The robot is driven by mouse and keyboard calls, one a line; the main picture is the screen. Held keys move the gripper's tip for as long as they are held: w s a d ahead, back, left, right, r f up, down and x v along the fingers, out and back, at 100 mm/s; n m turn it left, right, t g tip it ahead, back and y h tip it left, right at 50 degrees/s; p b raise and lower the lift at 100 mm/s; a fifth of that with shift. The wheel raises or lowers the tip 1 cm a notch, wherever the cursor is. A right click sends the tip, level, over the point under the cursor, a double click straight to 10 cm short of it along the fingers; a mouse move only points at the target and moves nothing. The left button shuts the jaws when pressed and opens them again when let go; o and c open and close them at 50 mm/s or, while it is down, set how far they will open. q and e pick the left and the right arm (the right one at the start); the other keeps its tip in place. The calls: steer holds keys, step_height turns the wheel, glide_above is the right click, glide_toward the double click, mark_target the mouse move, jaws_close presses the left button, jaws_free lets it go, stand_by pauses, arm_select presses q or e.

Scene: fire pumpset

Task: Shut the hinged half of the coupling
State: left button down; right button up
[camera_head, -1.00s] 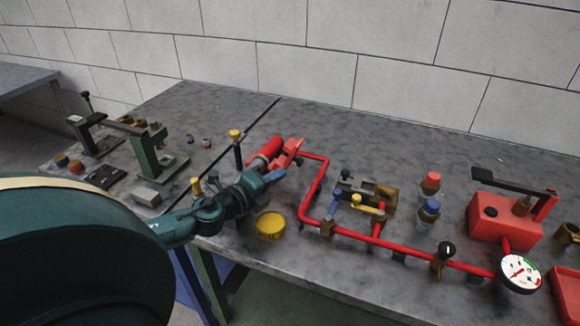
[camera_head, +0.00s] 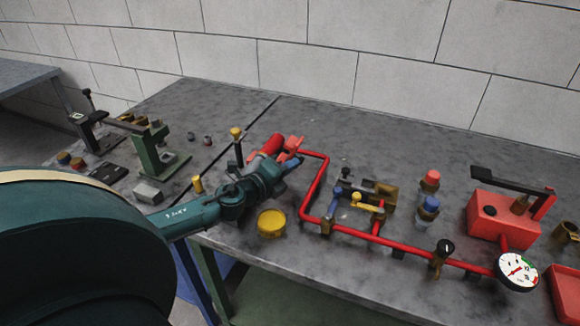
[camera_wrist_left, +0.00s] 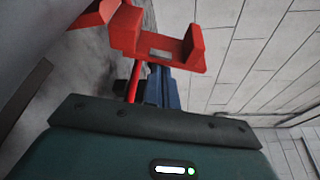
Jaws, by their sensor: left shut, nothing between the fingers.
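The coupling is red and sits at the upper left end of the red pipe (camera_head: 313,190). Its hinged half (camera_head: 293,143) stands swung open, away from the red cylinder (camera_head: 270,145) beside it. In the left wrist view the hinged half (camera_wrist_left: 150,38) shows as a U-shaped red piece with a slot. My left gripper (camera_head: 295,160) is shut and empty, its blue fingers just below and right of that half. In the left wrist view its fingertips (camera_wrist_left: 162,72) reach the piece's lower edge; I cannot tell if they touch. My right gripper is out of view.
A yellow cap (camera_head: 272,223) lies in front of my left arm. Yellow-topped posts (camera_head: 237,145) stand close to the arm. Valves (camera_head: 357,200), a red pump (camera_head: 503,222) and a gauge (camera_head: 518,271) stand to the right. The bench behind the coupling is clear.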

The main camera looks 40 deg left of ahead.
mark_target(281, 157)
arm_select(q)
steer(key=shift+a+r+n+b, duration=0.1)
steer(key=shift+r+n+b, duration=0.05)
steer(key=shift+n+b, duration=0.25)
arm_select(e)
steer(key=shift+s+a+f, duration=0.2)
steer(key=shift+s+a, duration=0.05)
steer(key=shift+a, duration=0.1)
